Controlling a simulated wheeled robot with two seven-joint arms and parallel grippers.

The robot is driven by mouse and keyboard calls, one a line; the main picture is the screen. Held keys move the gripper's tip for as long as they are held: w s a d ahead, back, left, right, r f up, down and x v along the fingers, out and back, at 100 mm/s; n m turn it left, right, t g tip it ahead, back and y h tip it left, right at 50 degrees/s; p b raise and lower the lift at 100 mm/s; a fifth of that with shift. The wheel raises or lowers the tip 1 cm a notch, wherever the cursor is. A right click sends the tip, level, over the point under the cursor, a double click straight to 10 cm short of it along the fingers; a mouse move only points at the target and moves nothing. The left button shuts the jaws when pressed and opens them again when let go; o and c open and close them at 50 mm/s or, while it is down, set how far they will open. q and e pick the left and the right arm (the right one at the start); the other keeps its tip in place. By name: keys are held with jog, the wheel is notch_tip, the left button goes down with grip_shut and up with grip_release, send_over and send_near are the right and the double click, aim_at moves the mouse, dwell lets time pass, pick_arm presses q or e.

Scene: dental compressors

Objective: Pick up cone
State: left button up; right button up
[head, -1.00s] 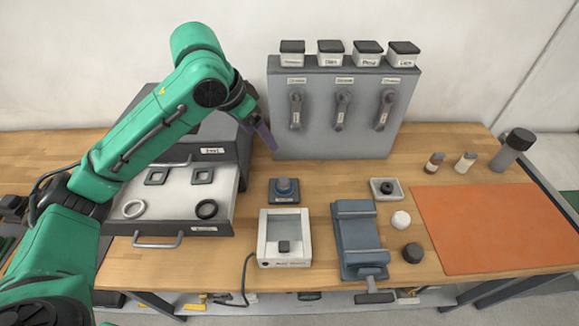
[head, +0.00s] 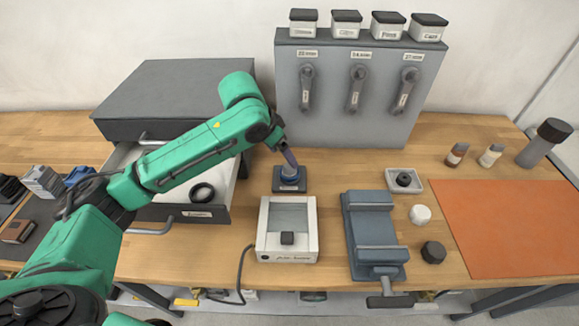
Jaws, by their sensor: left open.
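The fingers look narrow from this side and hide the top of the blue piece. I cannot tell if they touch it. The gripper is open. No thing shows a clear cone shape at this size; the blue piece is the one at the fingertips. My right gripper is not in view.
A white framed device (head: 306,243) stands in front, with a grey vise (head: 370,228) right of it. A white piece (head: 420,214) and a black piece (head: 433,252) lie further right. A grey panel with levers (head: 335,125) rises behind. The orange mat (head: 520,225) is clear.

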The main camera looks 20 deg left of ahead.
aim_at(287, 167)
pick_arm(q)
jog(key=p+x, duration=0.1)
jog(key=x, duration=0.4)
jog(key=shift+a+f, duration=0.1)
jog(key=shift+f, duration=0.3)
grip_shut()
jog(key=shift+r, duration=0.2)
